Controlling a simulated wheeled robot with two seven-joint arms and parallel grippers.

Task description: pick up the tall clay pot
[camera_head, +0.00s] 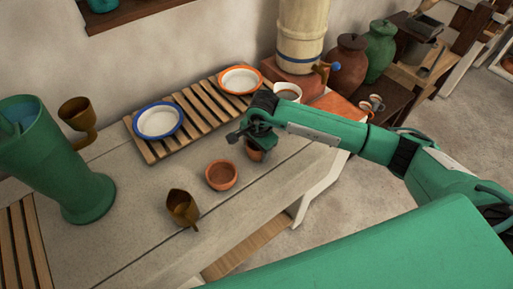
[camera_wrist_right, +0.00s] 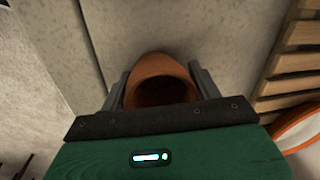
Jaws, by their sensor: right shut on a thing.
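The tall clay pot is reddish-brown with a dark open mouth. In the wrist view the pot (camera_wrist_right: 160,64) stands between the two fingers of my right gripper (camera_wrist_right: 160,85), one finger on each side of it. In the head view my right gripper (camera_head: 257,144) is over the pot (camera_head: 254,155), near the right part of the counter, and hides most of it. The right gripper is shut on the pot. I cannot tell whether its base touches the counter. My left gripper is not in view.
A small clay bowl (camera_head: 221,175) and a brown pouring cup (camera_head: 182,208) stand left of the pot. A slatted rack (camera_head: 191,104) holds two rimmed plates behind. A white cup (camera_head: 288,92) is behind my arm. A tall green vessel (camera_head: 55,165) stands far left.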

